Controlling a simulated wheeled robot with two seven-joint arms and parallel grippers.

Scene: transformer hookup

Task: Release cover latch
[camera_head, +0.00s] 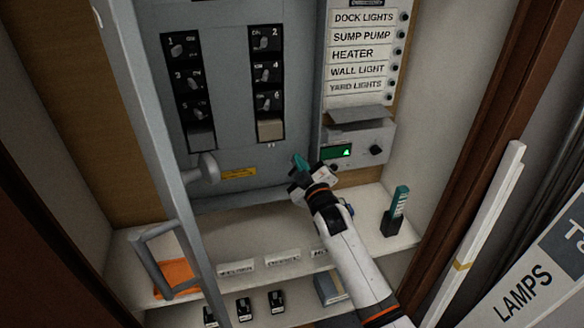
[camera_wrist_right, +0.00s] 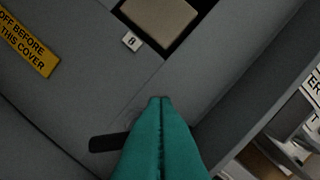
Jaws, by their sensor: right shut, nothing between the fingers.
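The grey breaker panel cover (camera_head: 225,120) stands upright in the cabinet, and its lower part also shows in the wrist view (camera_wrist_right: 80,100). A dark flat bar (camera_wrist_right: 106,142), which looks like the cover latch, lies on the cover just left of my right fingers. Its right end is hidden behind them; I cannot tell whether they touch it. My right gripper (camera_head: 299,161) is at the cover's lower right. Its teal fingers (camera_wrist_right: 160,100) are pressed together with nothing between them. My left gripper is not in view.
A yellow warning label (camera_head: 238,172) is on the cover. A grey door edge with a handle (camera_head: 165,262) stands at left. A meter box with a green display (camera_head: 337,152) is right of the gripper. A teal-topped tool (camera_head: 398,205) stands on the white shelf.

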